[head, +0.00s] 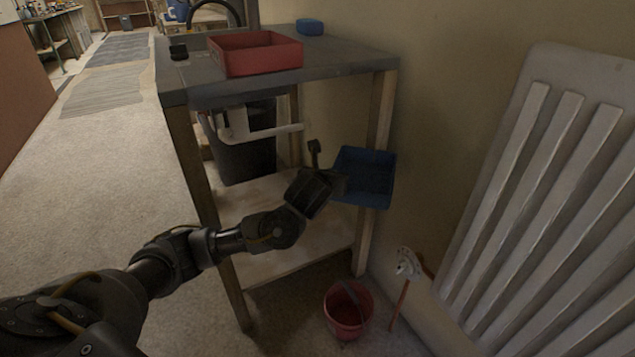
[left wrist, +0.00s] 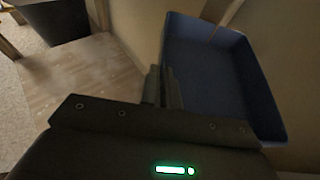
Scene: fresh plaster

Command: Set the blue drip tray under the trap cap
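The blue drip tray (head: 378,190) is held up at the right front leg of the sink bench, tilted, with its open inside showing. It also fills the right of the left wrist view (left wrist: 215,75). My left gripper (head: 338,183) is at the tray's left side. In the left wrist view its fingers (left wrist: 164,85) are close together with the tray's near left wall between them. The white trap and pipe (head: 262,132) hang below the bench top, left of the tray and apart from it. The trap cap is too small to make out clearly. My right gripper is not in view.
The bench (head: 345,62) has legs and a low wooden shelf (head: 275,245). A dark bin (head: 245,160) stands behind the trap. A red basin (head: 257,68) is on top. A red bucket (head: 347,325) stands on the floor. A white radiator (head: 565,190) leans at right.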

